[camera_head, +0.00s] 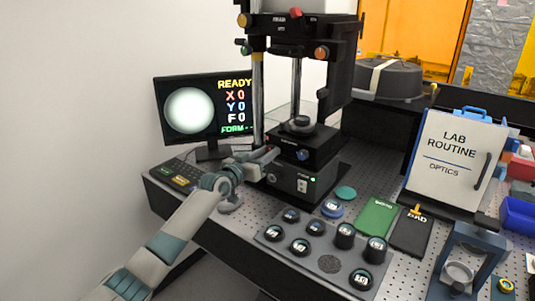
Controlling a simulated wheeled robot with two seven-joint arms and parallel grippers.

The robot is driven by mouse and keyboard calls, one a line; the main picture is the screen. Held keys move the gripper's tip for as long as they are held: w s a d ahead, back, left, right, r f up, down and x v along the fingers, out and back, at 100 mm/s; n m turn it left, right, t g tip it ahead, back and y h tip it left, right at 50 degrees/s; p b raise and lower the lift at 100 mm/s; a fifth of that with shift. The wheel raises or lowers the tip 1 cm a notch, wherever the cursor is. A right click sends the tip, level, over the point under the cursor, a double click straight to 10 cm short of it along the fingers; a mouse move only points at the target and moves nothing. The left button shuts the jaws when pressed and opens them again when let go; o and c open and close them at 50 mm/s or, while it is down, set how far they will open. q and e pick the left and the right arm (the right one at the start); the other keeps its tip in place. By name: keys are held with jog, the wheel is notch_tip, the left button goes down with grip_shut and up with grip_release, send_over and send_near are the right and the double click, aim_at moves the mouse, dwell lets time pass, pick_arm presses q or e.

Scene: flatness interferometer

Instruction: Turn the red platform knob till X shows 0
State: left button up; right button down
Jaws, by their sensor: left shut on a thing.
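My left gripper (263,157) reaches in from the left to the left side of the black platform (307,143) on the interferometer. It is shut on what seems to be the red platform knob, which the fingers hide. A blue knob (302,155) shows on the platform's front. The monitor (190,110) at the left reads READY, with X 0 in red, Y 0 in blue and F 0 in white. A round pale disc fills the left of its screen. My right gripper is not in view.
A grey tray (272,234) with several dark round parts stands in front of the instrument. A green box (376,217) and a dark box (411,232) lie to its right, near the LAB ROUTINE board (455,150). A keypad (180,176) lies below the monitor.

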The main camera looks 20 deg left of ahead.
pick_arm(q)
jog(key=shift+f, duration=0.1)
jog(key=o, duration=1.1)
jog(key=shift+c, duration=0.2)
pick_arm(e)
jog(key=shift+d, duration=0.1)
pick_arm(q)
jog(key=shift+s, duration=0.1)
jog(key=b+v, duration=0.3)
jog(key=v, duration=1.4)
jog(key=shift+s+b, duration=0.15)
jog(key=shift+b, duration=0.2)
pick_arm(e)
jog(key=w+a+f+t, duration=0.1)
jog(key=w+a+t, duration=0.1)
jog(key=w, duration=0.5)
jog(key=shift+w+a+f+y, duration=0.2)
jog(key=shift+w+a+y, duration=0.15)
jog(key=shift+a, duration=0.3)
